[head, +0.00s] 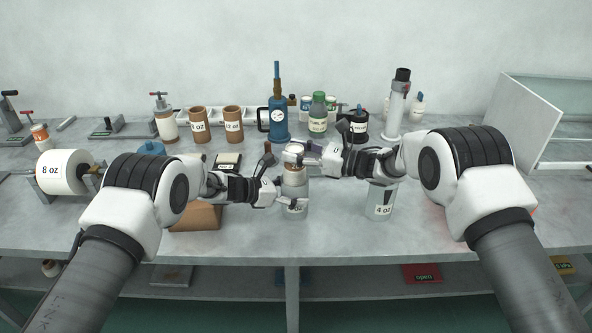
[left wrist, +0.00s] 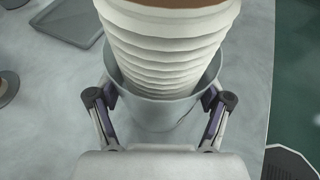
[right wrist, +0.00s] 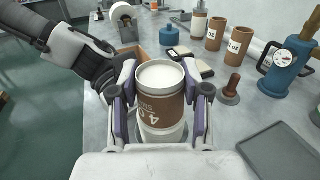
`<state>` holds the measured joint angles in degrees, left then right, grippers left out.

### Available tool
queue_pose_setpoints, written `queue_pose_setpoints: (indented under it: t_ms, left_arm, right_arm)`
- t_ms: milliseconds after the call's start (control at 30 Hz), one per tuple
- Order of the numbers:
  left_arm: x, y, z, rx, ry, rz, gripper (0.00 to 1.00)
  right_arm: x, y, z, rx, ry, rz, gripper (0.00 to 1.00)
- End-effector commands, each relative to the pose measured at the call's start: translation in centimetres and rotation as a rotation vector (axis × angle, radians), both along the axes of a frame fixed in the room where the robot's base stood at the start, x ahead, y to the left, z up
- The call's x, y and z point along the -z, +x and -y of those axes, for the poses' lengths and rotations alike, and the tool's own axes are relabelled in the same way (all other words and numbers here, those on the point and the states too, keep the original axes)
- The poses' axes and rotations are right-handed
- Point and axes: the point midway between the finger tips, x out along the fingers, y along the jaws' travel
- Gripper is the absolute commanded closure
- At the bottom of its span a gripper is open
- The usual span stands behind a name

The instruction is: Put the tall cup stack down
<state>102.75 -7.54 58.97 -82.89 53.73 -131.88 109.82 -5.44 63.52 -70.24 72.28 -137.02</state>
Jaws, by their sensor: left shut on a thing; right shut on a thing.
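The tall cup stack (head: 293,179) stands upright near the middle of the bench. Its white nested cups (left wrist: 165,45) show in the left wrist view, with their lower end inside a grey holder (left wrist: 150,113). My left gripper (head: 292,194) is low and shut around the grey holder, one finger on each side. My right gripper (head: 302,156) is higher and shut around the top of the stack. In the right wrist view the stack's top cup (right wrist: 161,103) has a white rim and a brown band marked 4. Whether the holder's base touches the bench is hard to tell.
A grey 4 oz holder (head: 380,207) stands to the right. A brown box (head: 196,217) lies left of the stack, and a dark tray (right wrist: 283,152) lies close by. Brown cylinders (head: 198,125), a blue pump (head: 279,119) and bottles line the back. The bench's front edge is close.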

Motion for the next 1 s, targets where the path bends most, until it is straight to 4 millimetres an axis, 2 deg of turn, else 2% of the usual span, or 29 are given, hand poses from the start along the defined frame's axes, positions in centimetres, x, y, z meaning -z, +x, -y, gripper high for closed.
queue_pose_setpoints:
  t_ms: [133, 300, 667, 700, 733, 767, 1000]
  left_arm:
    - [0.1, 0.0, 0.0, 0.0, 0.001, -0.001, 0.55]
    - [0.1, 0.0, 0.0, 0.0, 0.001, -0.001, 0.55]
    - [0.1, 0.0, 0.0, 0.0, 0.001, -0.001, 0.55]
    - [0.1, 0.0, 0.0, 0.0, 0.001, -0.001, 0.55]
    - [0.1, 0.0, 0.0, 0.0, 0.001, -0.001, 0.55]
    - [0.1, 0.0, 0.0, 0.0, 0.001, -0.001, 0.55]
    - [0.1, 0.0, 0.0, 0.0, 0.001, -0.001, 0.55]
  right_arm:
    - [1.7, 0.0, 0.0, 0.0, 0.001, 0.0, 1.0]
    - [4.8, 0.0, 0.0, 0.001, 0.001, 0.0, 1.0]
    - [5.4, 0.0, 0.0, 0.001, 0.001, 0.001, 1.0]
    - [5.4, 0.0, 0.0, 0.001, 0.001, 0.001, 0.43]
    - [5.4, 0.0, 0.0, 0.0, 0.001, 0.001, 0.32]
    - [5.4, 0.0, 0.0, 0.001, 0.001, 0.001, 0.28]
    - [5.4, 0.0, 0.0, 0.001, 0.001, 0.001, 0.28]
